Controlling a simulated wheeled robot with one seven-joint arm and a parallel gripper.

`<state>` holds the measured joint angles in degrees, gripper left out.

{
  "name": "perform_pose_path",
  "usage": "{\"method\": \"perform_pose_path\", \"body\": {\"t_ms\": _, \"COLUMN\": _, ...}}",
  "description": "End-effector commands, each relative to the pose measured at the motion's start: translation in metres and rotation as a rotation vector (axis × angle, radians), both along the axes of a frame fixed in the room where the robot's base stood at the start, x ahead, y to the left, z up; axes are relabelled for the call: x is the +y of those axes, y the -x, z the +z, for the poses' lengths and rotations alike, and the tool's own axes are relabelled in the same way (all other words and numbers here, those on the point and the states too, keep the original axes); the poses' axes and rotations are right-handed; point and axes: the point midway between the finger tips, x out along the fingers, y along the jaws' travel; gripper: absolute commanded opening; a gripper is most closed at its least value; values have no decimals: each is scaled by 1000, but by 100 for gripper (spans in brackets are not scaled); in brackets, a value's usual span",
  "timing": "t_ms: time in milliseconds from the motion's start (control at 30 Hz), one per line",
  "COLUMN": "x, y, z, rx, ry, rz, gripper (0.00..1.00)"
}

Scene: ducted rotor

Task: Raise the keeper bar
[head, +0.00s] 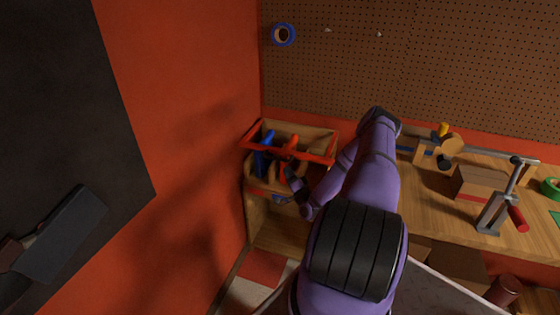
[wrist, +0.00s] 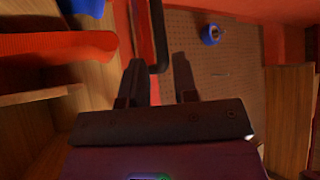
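A red keeper bar (head: 315,157) lies across the top of a wooden bin (head: 314,137) in the corner of the bench, with arms running back along its sides. Blue (head: 263,162) and orange-red handled items stand in the bin behind and below the bar. My gripper (head: 290,174) is at the front of the bin, just below the bar, partly dark and small in the head view. In the wrist view my gripper (wrist: 158,82) has its two dark fingers apart. A dark bent rod (wrist: 158,35) and a red strip show between or beyond them; contact cannot be told.
The red wall (head: 185,160) stands close on the left. A pegboard (head: 420,60) with a blue tape roll (head: 284,34) is behind. On the bench to the right are a clamp (head: 495,210), a cardboard box (head: 478,183) and green tape (head: 551,188).

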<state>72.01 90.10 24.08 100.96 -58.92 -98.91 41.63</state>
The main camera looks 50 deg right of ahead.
Motion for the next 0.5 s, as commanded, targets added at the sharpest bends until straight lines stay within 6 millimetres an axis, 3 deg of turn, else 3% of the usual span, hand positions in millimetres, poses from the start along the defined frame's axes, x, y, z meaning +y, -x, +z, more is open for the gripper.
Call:
{"method": "perform_pose_path", "body": {"t_ms": 200, "x": -11, "y": -35, "z": 16, "rx": -1, "ry": 3, "rz": 0, "gripper": 27}}
{"method": "perform_pose_path", "body": {"t_ms": 500, "x": -18, "y": -61, "z": 27, "rx": 1, "ry": 1, "rz": 0, "gripper": 27}}
